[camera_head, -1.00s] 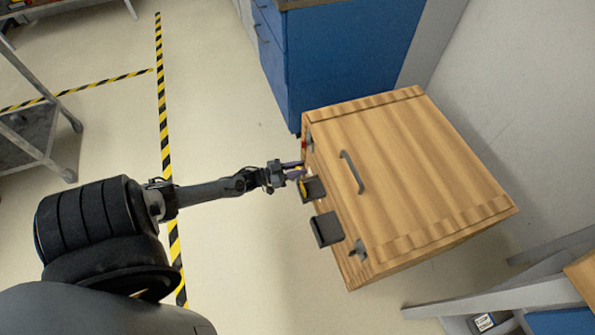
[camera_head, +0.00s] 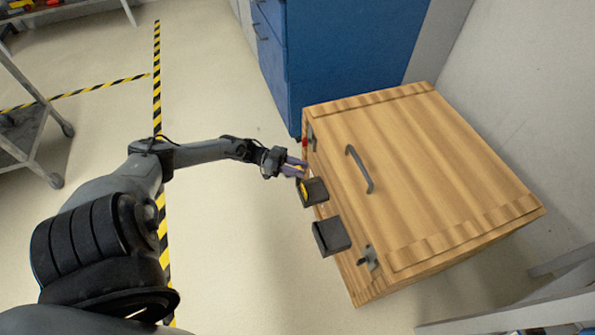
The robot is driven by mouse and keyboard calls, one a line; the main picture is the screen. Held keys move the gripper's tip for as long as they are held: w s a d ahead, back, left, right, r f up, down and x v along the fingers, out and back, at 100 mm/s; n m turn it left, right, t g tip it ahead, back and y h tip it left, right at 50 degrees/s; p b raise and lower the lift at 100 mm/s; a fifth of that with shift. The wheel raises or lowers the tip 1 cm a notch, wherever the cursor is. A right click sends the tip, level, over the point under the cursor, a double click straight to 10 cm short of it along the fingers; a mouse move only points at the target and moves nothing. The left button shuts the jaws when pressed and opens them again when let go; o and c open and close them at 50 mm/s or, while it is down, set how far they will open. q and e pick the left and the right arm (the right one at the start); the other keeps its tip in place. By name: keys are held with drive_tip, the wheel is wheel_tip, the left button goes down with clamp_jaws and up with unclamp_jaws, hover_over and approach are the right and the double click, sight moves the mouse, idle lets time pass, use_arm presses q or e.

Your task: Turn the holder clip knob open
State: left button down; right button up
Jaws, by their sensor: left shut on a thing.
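The wooden cart (camera_head: 420,160) has a lid with a grey handle. Dark block-like parts stick out from its left side. My left gripper (camera_head: 298,167) reaches that side from the left, its purple fingers shut on a small yellowish part, which I take to be the holder clip knob (camera_head: 300,169). The fingers hide most of it, so how far it is turned cannot be told. Just below the fingers is a dark block (camera_head: 316,191) with a yellow patch, and lower down a second dark block (camera_head: 332,236). My right gripper is not in view.
A metal clip (camera_head: 369,258) sits at the cart's lower left corner, and a red spot (camera_head: 305,143) near its upper left corner. A blue cabinet (camera_head: 350,60) stands behind the cart. A grey trolley (camera_head: 35,150) is far left. The floor left of the cart is clear.

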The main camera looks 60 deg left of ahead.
use_arm(q)
drive_tip(key=shift+w+r, duration=0.1)
drive_tip(key=shift+r, duration=0.1)
drive_tip(key=c, duration=1.2)
unclamp_jaws()
drive_tip(key=shift+o, duration=0.8)
drive_tip(key=shift+d+f, duration=0.1)
drive_tip(key=shift+d, duration=0.05)
drive_tip(key=v, duration=1)
drive_tip(key=shift+a+p, duration=0.35)
drive_tip(key=shift+s, duration=0.25)
